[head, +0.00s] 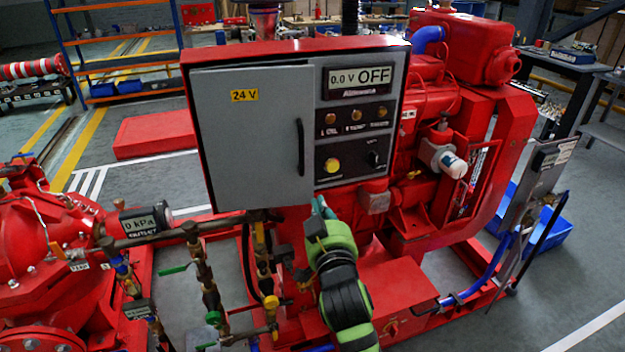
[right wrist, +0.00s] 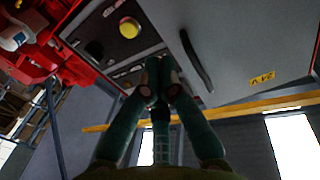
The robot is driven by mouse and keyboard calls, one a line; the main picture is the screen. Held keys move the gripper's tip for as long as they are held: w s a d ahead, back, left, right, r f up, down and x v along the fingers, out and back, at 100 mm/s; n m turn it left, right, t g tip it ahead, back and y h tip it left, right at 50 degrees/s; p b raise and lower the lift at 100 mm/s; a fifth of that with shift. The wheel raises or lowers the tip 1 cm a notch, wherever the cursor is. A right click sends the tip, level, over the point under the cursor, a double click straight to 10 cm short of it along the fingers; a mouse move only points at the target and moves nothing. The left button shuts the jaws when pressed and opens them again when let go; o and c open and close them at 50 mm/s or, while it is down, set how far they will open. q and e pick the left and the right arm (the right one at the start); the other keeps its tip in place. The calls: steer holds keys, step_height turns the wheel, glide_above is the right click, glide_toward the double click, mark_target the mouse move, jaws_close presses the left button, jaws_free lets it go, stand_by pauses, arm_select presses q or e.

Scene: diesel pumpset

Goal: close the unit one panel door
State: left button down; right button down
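The unit one panel door (head: 245,140) is a grey door with a yellow 24 V label, on the left half of the red-framed control panel (head: 290,50). It looks shut or nearly so; a small gap cannot be ruled out. Its black upright handle (head: 300,147) is near its right edge. The door (right wrist: 240,50) and handle (right wrist: 196,60) also show in the right wrist view. My right gripper (head: 322,208) is just below the panel, near the door's lower right corner. In the wrist view its green fingers (right wrist: 161,72) are together, with nothing between them. My left gripper is out of view.
Pipes and valves (head: 205,285) stand below left. The red engine (head: 450,100) is behind right. Open floor (head: 580,250) lies at the far right.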

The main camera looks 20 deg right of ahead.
mark_target(313, 171)
steer(key=w, duration=0.2)
steer(key=w+d+p, duration=0.1)
steer(key=w, duration=0.2)
steer(key=w+p, duration=0.1)
steer(key=w, duration=0.2)
steer(key=shift+w+d, duration=0.15)
steer(key=shift+w, duration=0.05)
steer(key=shift+w+r+p, duration=0.15)
steer(key=shift+w+p, duration=0.15)
steer(key=shift+p, duration=0.05)
steer(key=w+y, duration=0.1)
steer(key=w+d+n+y, duration=0.1)
steer(key=w, duration=0.1)
steer(key=shift+f, duration=0.2)
steer(key=shift+w+d, duration=0.1)
steer(key=shift+w, duration=0.25)
steer(key=shift+r, duration=0.2)
